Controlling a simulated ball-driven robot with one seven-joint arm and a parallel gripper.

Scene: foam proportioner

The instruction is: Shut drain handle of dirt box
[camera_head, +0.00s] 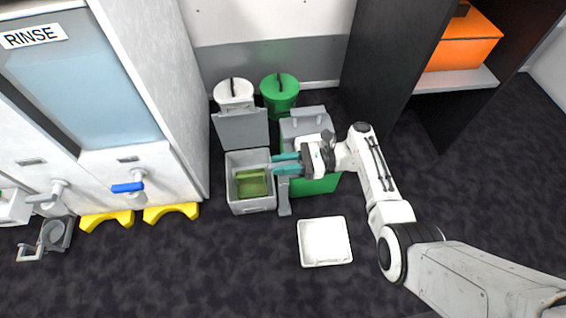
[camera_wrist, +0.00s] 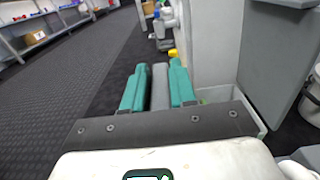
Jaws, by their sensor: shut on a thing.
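My gripper (camera_head: 274,163) is over the gap between a grey open-lidded box (camera_head: 236,204) and a green-and-grey box (camera_head: 318,185). I cannot tell for sure which of these is the dirt box. A grey bar, seemingly the drain handle (camera_head: 285,197), shows below my fingers in the head view. In the wrist view a grey bar (camera_wrist: 160,88) lies between the two teal fingers, which are shut on it. The handle's far end and its joint to a box are hidden. The open box holds something yellow-green (camera_head: 252,184).
A white tray (camera_head: 325,241) lies on the dark floor in front. White (camera_head: 233,97) and green (camera_head: 281,98) buckets stand behind. A cabinet labelled RINSE, with a blue-handled tap (camera_head: 128,187), is at left. A dark shelf with an orange box (camera_head: 462,43) is at right.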

